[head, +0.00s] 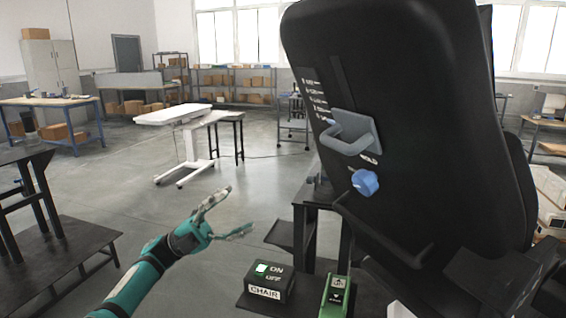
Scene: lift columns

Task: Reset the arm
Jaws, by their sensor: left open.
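My left arm comes in from the lower left, teal with a dark wrist. My left gripper (228,211) is open and empty, held in the air over the floor, with its fingers spread toward the right. It is apart from the black chair-like unit (430,130) on the right. That unit has a grey handle (352,138) on a plate, a blue knob (364,182) below it and a printed scale beside a slot. My right gripper is not in view.
A black switch box (268,285) marked CHAIR, with a lit green ON switch, sits low in front beside a green device (335,296). A white padded table (172,114) stands farther back. Black stands (60,250) are at left. Open floor lies between.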

